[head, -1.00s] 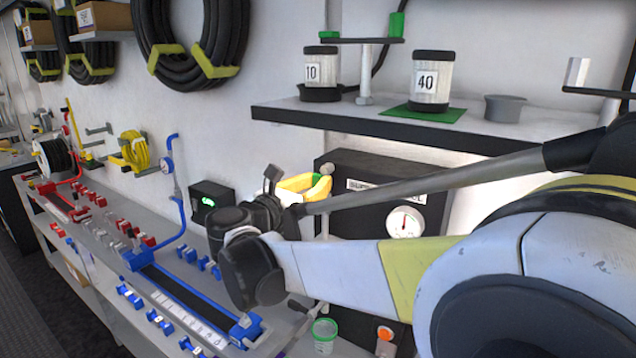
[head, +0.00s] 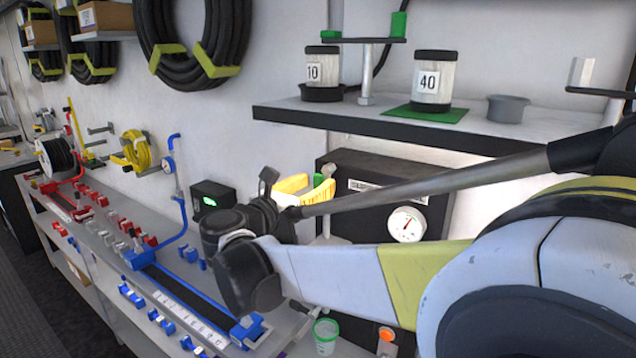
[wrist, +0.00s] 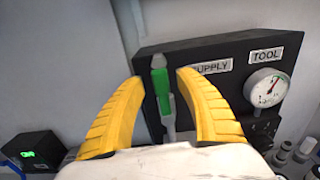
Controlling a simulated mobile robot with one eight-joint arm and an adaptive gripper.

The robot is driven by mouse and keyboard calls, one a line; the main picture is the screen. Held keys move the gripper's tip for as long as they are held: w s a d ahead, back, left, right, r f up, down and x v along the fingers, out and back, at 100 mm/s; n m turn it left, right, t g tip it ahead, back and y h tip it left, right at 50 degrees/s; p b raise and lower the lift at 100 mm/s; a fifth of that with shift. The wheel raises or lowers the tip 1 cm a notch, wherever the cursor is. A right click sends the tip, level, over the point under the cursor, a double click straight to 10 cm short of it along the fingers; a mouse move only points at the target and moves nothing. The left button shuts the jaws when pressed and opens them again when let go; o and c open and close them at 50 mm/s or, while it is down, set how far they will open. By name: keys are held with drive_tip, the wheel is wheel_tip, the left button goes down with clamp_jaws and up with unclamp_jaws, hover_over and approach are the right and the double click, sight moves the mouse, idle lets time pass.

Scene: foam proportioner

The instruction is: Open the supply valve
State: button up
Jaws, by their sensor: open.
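The supply valve's green handle (wrist: 162,88) stands upright in front of the black supply box (wrist: 235,52) in the wrist view. My gripper (wrist: 158,82) is open, with one yellow finger to the left of the handle and one to the right. Gaps show between the handle and both fingers; how far it reaches between them in depth is hard to tell. The handle's lower end runs into a grey stem (wrist: 169,127). In the head view the green tip (head: 318,180) shows by the yellow fingers, while my arm hides much of the valve.
A round gauge (head: 406,224) sits on the box, under the TOOL label in the wrist view. A small black box with a green display (head: 211,202) stands to the left. A shelf (head: 390,128) with canisters overhangs the box. A green-rimmed cup (head: 325,336) stands below.

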drive_tip(key=v, duration=1)
drive_tip(key=shift+s+a, duration=0.2)
drive_tip(key=shift+s, duration=0.1)
